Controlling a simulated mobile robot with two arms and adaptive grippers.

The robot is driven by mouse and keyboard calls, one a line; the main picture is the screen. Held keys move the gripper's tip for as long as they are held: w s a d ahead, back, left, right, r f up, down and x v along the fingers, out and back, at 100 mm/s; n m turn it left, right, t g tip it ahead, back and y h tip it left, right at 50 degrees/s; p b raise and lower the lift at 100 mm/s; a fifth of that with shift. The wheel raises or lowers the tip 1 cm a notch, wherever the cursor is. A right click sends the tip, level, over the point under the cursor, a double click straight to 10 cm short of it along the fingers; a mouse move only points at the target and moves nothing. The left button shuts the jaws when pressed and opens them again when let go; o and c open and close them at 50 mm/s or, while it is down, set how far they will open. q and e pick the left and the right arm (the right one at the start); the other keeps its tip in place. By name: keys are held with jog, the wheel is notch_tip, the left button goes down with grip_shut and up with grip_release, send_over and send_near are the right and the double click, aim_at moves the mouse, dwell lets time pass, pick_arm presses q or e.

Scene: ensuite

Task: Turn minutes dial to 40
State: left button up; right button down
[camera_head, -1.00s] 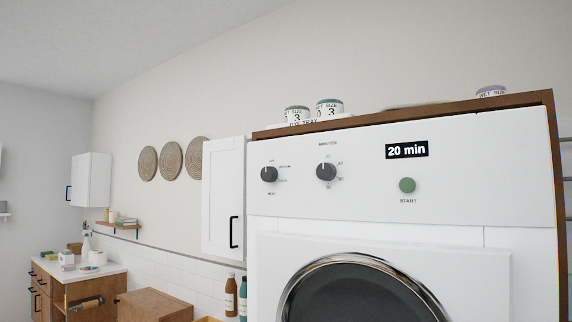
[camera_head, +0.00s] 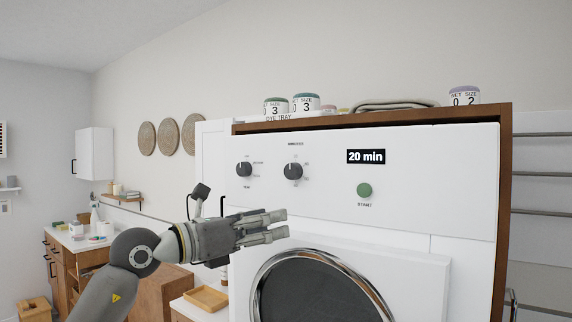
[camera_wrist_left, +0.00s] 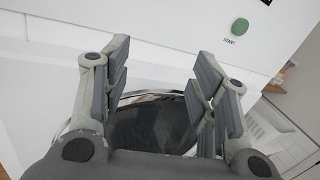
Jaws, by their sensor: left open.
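The white dryer's front panel carries two dark round dials. The right one, the minutes dial (camera_head: 293,171), has small marks around it; its exact pointing is too small to read. The display (camera_head: 366,157) reads "20 min". My left gripper (camera_head: 284,226) is open and empty, in front of the machine, below the dials and above the round door. In the left wrist view, its two fingers (camera_wrist_left: 158,95) are spread with nothing between them, and the dials are out of view. My right gripper is not in view.
The left dial (camera_head: 244,169) sits beside the minutes dial. A green start button (camera_head: 364,190) is to the right; it also shows in the left wrist view (camera_wrist_left: 240,27). The round door (camera_head: 318,290) is below. Labelled jars (camera_head: 306,102) stand on top. A wooden tray (camera_head: 206,298) is lower left.

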aim_at(289, 173)
pick_arm(q)
notch_tip(289, 173, up, 9)
jog(key=s+a+m+t+y, duration=0.2)
jog(key=a+y, duration=0.1)
jog(key=p+x, duration=0.2)
jog(key=x, duration=0.1)
jog(key=p+x, duration=0.2)
jog(key=x, duration=0.1)
jog(key=p+x, duration=0.2)
jog(key=x, duration=0.1)
jog(key=shift+w+d+r, duration=0.1)
jog(key=shift+r, duration=0.2)
jog(key=shift+w+d+f, duration=0.15)
jog(key=shift+w+d, duration=0.25)
jog(key=shift+w, duration=0.15)
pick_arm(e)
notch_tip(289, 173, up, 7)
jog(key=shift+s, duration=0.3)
pick_arm(q)
jog(key=shift+c, duration=0.4)
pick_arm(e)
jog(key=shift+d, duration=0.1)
pick_arm(q)
jog(key=c, duration=0.9)
jog(key=shift+c, duration=0.2)
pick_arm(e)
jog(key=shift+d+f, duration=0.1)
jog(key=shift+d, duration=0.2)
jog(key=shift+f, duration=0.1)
